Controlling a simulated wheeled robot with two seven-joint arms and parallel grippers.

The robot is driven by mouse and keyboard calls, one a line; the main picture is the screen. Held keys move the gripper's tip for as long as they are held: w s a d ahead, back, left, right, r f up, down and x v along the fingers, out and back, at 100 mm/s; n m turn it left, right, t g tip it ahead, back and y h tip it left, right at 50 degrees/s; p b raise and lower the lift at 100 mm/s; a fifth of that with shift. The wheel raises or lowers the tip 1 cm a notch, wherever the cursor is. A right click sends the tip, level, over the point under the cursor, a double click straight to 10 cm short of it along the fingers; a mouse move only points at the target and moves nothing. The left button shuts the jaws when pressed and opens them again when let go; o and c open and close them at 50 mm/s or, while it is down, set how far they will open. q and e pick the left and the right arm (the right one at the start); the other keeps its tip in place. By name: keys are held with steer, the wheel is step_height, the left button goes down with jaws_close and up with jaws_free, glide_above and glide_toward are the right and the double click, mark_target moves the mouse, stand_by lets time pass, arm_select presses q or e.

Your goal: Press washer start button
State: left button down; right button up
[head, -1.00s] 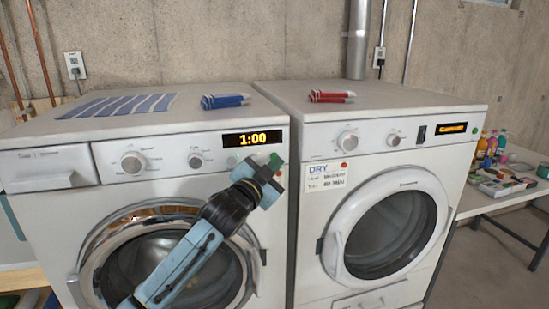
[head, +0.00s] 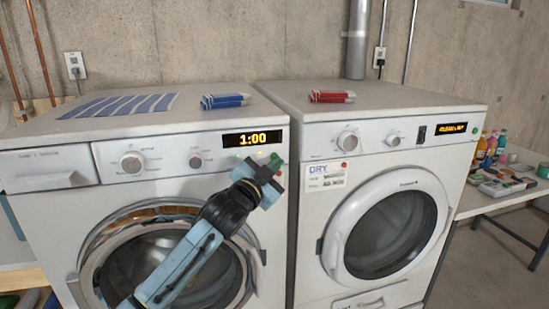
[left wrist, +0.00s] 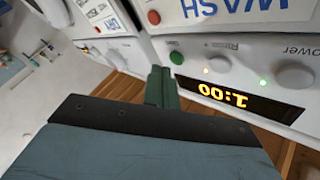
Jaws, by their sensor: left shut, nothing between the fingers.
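The washer (head: 60,165) is the white front-loader at the left. Its lit display (head: 252,138) reads 1:00, and this display also shows upside down in the left wrist view (left wrist: 237,97). A round green button (left wrist: 177,58) sits beside the display on the washer panel. My left gripper (head: 272,170) is shut and empty at the right end of the washer panel. In the left wrist view its fingertips (left wrist: 160,80) are right beside the green button; I cannot tell whether they touch it.
The dryer (head: 300,240), with a DRY label, stands close at the right. A table (head: 490,205) with bottles stands at far right.

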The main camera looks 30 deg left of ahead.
stand_by(0.4)
arm_select(q)
steer(key=shift+w+a, duration=0.3)
steer(key=shift+a, duration=0.05)
